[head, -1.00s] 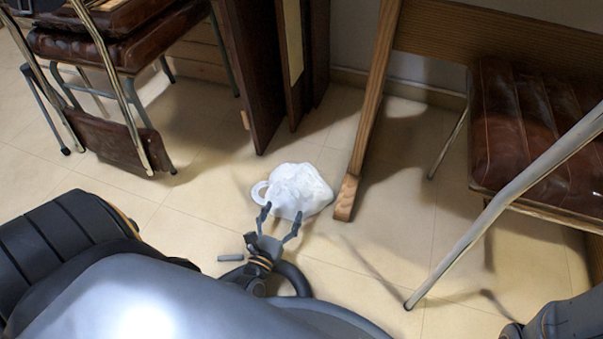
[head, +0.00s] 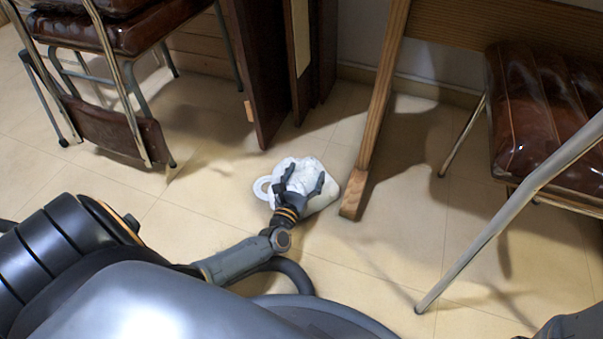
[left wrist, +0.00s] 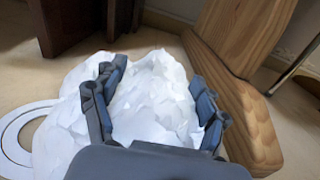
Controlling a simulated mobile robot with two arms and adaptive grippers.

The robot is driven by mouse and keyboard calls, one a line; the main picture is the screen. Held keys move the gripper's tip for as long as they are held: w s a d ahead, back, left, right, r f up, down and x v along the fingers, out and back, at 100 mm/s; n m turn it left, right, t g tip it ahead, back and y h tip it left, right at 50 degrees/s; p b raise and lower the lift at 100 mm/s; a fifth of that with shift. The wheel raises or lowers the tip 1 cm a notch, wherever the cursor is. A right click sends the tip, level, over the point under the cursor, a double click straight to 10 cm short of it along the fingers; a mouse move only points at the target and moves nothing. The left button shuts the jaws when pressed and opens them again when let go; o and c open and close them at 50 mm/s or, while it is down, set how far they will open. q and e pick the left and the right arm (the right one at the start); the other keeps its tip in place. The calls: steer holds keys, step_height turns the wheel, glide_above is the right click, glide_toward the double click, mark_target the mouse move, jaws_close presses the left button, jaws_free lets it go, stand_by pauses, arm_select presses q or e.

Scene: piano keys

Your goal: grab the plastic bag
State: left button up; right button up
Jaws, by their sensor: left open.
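The white plastic bag (head: 307,172) lies crumpled on the floor in the middle of the head view, with a ring-shaped handle on its left side. My left gripper (head: 303,180) is open over the near part of the bag, its two fingers spread and pointing away from me. In the left wrist view the bag (left wrist: 150,95) fills the space between the fingers of my left gripper (left wrist: 155,95) and spreads out to the left. I cannot tell whether the fingers touch it. My right gripper is not in view.
A wooden leg (head: 378,120) stands just right of the bag and shows close beside the right finger in the wrist view (left wrist: 235,85). Dark upright panels (head: 258,75) stand behind. Chairs are at left (head: 110,120) and right (head: 545,105).

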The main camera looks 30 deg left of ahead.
arm_select(q)
steer(key=c, duration=1)
steer(key=shift+c, duration=0.2)
steer(key=shift+r, duration=0.1)
